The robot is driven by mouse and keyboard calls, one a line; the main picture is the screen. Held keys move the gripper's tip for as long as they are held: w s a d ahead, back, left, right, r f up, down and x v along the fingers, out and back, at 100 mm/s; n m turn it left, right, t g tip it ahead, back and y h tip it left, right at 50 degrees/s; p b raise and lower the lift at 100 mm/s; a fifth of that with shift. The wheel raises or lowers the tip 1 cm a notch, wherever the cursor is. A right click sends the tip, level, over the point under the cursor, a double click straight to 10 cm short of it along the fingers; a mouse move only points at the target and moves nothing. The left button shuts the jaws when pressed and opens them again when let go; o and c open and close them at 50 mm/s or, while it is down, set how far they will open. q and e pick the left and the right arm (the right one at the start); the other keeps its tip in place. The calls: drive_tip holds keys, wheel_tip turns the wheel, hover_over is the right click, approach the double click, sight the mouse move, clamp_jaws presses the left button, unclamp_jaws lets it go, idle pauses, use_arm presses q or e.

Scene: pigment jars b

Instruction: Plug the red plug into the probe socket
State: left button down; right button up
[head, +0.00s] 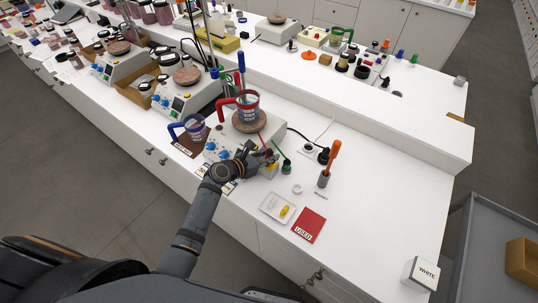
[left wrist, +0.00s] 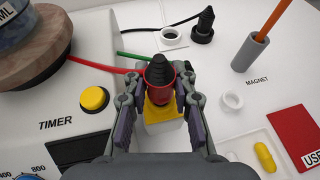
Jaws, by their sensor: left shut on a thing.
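My left gripper (head: 268,157) is at the front of the white bench, beside the hotplate's front panel. In the left wrist view its two fingers (left wrist: 160,95) are shut on the red plug (left wrist: 158,85), which has a red collar and a ribbed black boot. A yellow part (left wrist: 160,113) above a pale block shows directly below the plug; I cannot tell whether they touch. A round white socket (left wrist: 172,38) with a dark centre lies beyond the gripper, also in the head view (head: 308,149). No readable label marks it as the probe socket. My right gripper is not in view.
A black plug (head: 323,155) stands beside the round socket, and a green plug (head: 286,168) is just right of the gripper. An orange-handled magnet stick (head: 333,152) stands upright in a holder. A white tray (head: 263,209) and red USED card (head: 309,225) lie in front.

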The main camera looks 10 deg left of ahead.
use_arm(q)
drive_tip(key=shift+f+b, duration=0.3)
drive_tip(key=shift+f, duration=0.2)
drive_tip(key=c, duration=1)
unclamp_jaws()
drive_tip(key=shift+v, duration=5.95)
drive_tip(key=shift+r, duration=0.1)
